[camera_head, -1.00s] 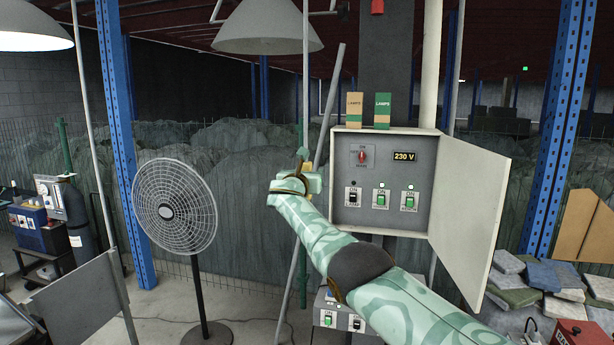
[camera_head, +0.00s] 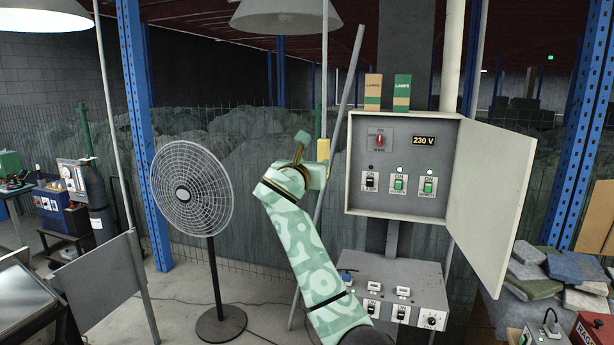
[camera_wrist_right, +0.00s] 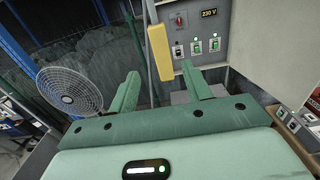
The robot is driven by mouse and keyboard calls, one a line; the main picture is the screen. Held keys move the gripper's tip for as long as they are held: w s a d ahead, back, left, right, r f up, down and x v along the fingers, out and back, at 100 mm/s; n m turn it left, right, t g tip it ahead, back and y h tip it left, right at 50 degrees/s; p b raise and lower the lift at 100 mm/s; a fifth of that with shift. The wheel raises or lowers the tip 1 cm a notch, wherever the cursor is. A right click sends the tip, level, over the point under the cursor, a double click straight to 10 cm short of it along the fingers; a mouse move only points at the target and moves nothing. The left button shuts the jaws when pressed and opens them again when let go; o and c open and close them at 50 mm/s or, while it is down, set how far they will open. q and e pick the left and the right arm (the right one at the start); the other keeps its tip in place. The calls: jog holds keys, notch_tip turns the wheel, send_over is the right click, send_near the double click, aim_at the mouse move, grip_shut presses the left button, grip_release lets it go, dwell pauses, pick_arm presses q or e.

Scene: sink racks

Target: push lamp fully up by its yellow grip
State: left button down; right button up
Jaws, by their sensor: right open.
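The lamp (camera_head: 287,14) is a wide pale shade at the top of the head view, partly cut off by the frame. A thin pale pole (camera_head: 325,70) runs down beside it and carries the yellow grip (camera_head: 323,150). In the wrist view the yellow grip (camera_wrist_right: 159,52) stands upright, centred between the finger directions and just beyond the tips. My right gripper (camera_head: 311,160) is green and sits close to the grip's lower left in the head view. In the wrist view its fingers (camera_wrist_right: 160,72) are apart with nothing held between them. I cannot tell whether they touch the grip. My left gripper is not in view.
A standing fan (camera_head: 192,188) is left of my arm. An open switch cabinet (camera_head: 405,165) with its door (camera_head: 490,190) swung right stands right of the pole. A grey slanted bar (camera_head: 340,125) leans just behind the pole. A lower switch box (camera_head: 395,285) is below.

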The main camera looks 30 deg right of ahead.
jog(key=v, duration=0.2)
jog(key=shift+s+a, duration=0.25)
jog(key=shift+s, duration=0.05)
dwell(0.3)
